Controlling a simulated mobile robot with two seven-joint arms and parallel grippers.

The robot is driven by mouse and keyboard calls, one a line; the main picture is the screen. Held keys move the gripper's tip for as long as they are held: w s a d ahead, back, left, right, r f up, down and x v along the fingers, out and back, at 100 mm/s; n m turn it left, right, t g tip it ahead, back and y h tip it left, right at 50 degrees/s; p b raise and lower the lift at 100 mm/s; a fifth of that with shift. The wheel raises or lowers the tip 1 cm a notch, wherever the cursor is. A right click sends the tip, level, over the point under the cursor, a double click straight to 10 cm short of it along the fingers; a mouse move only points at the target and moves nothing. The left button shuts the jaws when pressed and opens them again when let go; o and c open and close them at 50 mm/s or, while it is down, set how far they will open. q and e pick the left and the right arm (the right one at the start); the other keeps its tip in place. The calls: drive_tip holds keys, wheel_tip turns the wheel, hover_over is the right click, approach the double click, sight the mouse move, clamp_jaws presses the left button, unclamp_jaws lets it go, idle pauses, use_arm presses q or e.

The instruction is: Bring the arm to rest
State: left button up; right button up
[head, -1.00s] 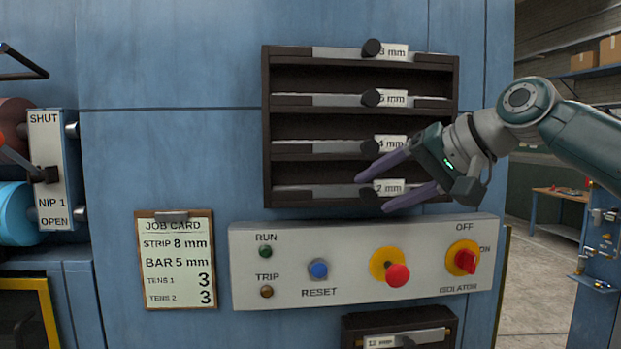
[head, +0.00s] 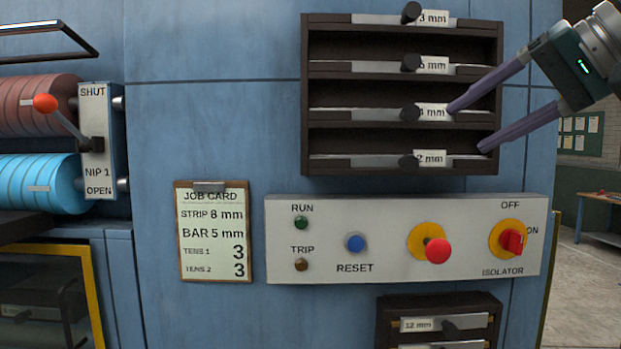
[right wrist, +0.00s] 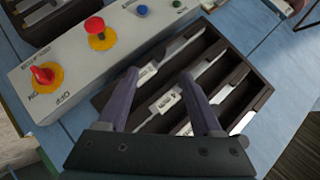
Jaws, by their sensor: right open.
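My right gripper (head: 464,130) comes in from the upper right in the head view. Its two purple fingers are spread apart with nothing between them. The fingertips appear in front of the right side of the dark rack (head: 497,95), near the 4 mm and 2 mm labels; whether they touch it I cannot tell. In the right wrist view the open fingers (right wrist: 160,78) point at the same rack (right wrist: 105,100), with its labelled bars between and beyond them. My left gripper is not in view.
Below the rack is a control panel (head: 385,270) with a red button (head: 438,250) and a red isolator switch (head: 512,240). A job card (head: 214,235) hangs left of it. A nip lever (head: 65,120) stands out at far left. A lower rack (head: 385,312) sits beneath the panel.

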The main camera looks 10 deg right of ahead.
drive_tip(key=s+a+f+n+g+h+p, duration=0.15)
drive_tip(key=s+a+f, duration=0.25)
drive_tip(key=f, duration=0.5)
drive_tip(key=s+a+f+n+g+p, duration=0.2)
drive_tip(key=s+a+f+n+g, duration=0.15)
drive_tip(key=f, duration=0.55)
drive_tip(key=s+a+f+n+g+h+p, duration=0.1)
drive_tip(key=s+a+f+p, duration=0.1)
drive_tip(key=s, duration=0.8)
drive_tip(key=s+a+f+n+g+h+p, duration=0.1)
drive_tip(key=s+f, duration=0.4)
drive_tip(key=s, duration=0.6)
drive_tip(key=shift+s+a+n+g+h+p, duration=0.4)
drive_tip(key=shift+a+n, duration=0.3)
drive_tip(key=shift+a, duration=0.45)
